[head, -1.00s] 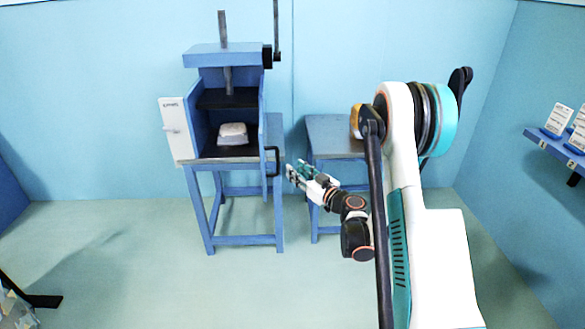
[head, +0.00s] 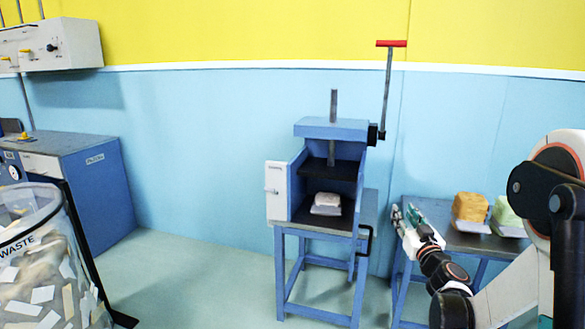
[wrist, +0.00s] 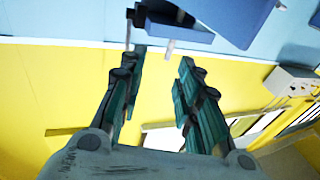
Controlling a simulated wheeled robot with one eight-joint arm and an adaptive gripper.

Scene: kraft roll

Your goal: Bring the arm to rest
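My gripper (head: 406,217) is held out in front of the blue stand to the right of the press, in the head view. In the wrist view my gripper (wrist: 157,72) shows two teal fingers spread apart with nothing between them. My arm reaches in from the right edge of the head view, bent at the elbow.
A blue press (head: 331,130) on a stand holds a whitish block (head: 326,203); its door (head: 276,191) is open. A stand (head: 465,240) behind my gripper bears an orange block (head: 469,207) and a pale green block (head: 507,215). A waste bin (head: 42,265) stands at left.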

